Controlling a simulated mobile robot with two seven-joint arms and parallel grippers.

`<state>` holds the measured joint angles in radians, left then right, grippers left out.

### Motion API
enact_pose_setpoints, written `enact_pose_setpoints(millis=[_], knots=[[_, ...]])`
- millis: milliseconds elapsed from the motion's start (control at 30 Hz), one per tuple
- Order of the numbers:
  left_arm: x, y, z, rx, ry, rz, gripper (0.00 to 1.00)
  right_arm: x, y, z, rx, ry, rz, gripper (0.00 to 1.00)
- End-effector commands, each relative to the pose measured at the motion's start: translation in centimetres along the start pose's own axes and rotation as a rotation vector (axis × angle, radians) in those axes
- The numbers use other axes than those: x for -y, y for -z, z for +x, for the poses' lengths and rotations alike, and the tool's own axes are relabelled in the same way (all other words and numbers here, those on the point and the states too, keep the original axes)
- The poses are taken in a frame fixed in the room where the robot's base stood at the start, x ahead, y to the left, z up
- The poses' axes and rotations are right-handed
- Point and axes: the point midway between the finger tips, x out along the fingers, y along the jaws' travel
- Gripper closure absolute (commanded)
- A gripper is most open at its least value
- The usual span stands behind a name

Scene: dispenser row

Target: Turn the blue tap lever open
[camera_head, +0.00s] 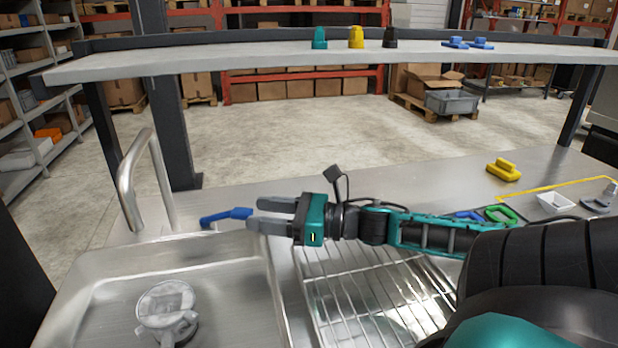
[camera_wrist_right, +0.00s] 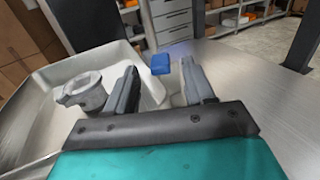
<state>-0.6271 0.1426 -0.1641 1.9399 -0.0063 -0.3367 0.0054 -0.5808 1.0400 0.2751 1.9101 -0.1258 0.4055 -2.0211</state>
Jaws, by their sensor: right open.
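The blue tap lever (camera_head: 228,216) lies near the back edge of the metal counter, beside the base of the curved steel tap (camera_head: 128,185). My right gripper (camera_head: 254,213) reaches in from the right with its two grey fingers pointing left at the lever. In the right wrist view, the lever's blue end (camera_wrist_right: 161,64) shows between the open fingers (camera_wrist_right: 159,75), around the level of their tips. I cannot tell whether a finger touches it. My left gripper is not in view.
A steel sink (camera_head: 215,262) holds a grey metal piece (camera_head: 167,312). A wire rack (camera_head: 375,305) lies under my right arm. A yellow brush-like item (camera_head: 503,170) sits on the counter to the right. A raised shelf (camera_head: 250,58) crosses behind, with coloured pieces on it.

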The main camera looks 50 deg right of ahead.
Motion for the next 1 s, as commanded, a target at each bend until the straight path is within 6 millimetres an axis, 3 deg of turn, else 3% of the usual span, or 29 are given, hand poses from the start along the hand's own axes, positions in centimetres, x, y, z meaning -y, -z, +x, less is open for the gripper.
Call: enact_pose_setpoints(millis=[300,500,867,1000], knots=[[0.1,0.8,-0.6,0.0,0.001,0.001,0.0,0.0,0.0,-5.3,-0.003,0.003,0.002,0.47],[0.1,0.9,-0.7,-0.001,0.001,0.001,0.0,0.0,0.0,-7.6,-0.001,0.001,0.001,0.47],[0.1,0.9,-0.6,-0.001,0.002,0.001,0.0,0.0,0.0,-8.1,-0.001,-0.001,0.0,0.47],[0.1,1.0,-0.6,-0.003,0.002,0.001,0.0,0.6,-0.7,-7.4,0.015,0.017,0.041,0.47]])
